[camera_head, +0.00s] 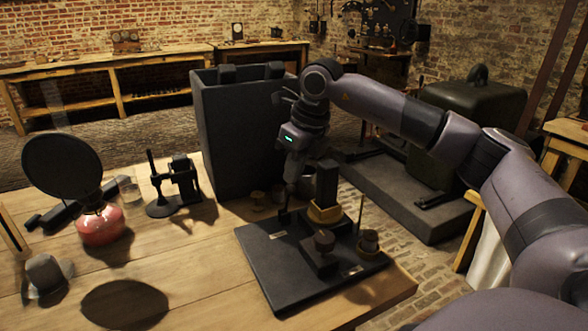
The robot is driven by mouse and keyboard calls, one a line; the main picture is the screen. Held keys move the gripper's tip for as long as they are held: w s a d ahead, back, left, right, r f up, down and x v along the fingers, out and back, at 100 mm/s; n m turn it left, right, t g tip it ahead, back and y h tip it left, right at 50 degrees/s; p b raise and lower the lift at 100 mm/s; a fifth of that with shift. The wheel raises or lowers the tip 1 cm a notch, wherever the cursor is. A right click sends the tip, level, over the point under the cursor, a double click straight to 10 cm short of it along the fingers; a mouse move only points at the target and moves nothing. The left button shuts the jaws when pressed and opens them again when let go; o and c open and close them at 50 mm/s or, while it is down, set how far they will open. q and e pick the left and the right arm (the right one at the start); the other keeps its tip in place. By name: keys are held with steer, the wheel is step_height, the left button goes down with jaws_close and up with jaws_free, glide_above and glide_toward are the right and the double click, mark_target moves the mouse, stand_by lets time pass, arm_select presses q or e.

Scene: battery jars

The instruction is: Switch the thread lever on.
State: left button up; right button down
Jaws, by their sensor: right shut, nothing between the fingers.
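A dark board (277,276) lies near the front edge of the wooden table and bears several fittings. One is a tall dark block with a brass-coloured base (326,190). A short dark post (284,216) stands at the board's back left; it may be the thread lever, but I cannot tell for sure. My right gripper (290,186) is shut and empty, pointing down just above this post. I cannot tell whether they touch. My left gripper is out of view.
A dark round knob (324,241), a thin upright rod (360,214) and a brass-topped terminal (369,240) also stand on the board. A large dark box (238,135) is behind. A red glass vessel (100,226) and a black stand (160,208) are to the left.

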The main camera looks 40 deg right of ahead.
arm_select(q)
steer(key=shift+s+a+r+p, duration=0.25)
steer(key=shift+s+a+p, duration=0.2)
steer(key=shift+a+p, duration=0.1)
arm_select(e)
steer(key=s+d+v, duration=0.1)
steer(key=d+v, duration=0.1)
steer(key=v, duration=0.8)
steer(key=shift+s, duration=0.15)
steer(key=shift+f, duration=0.1)
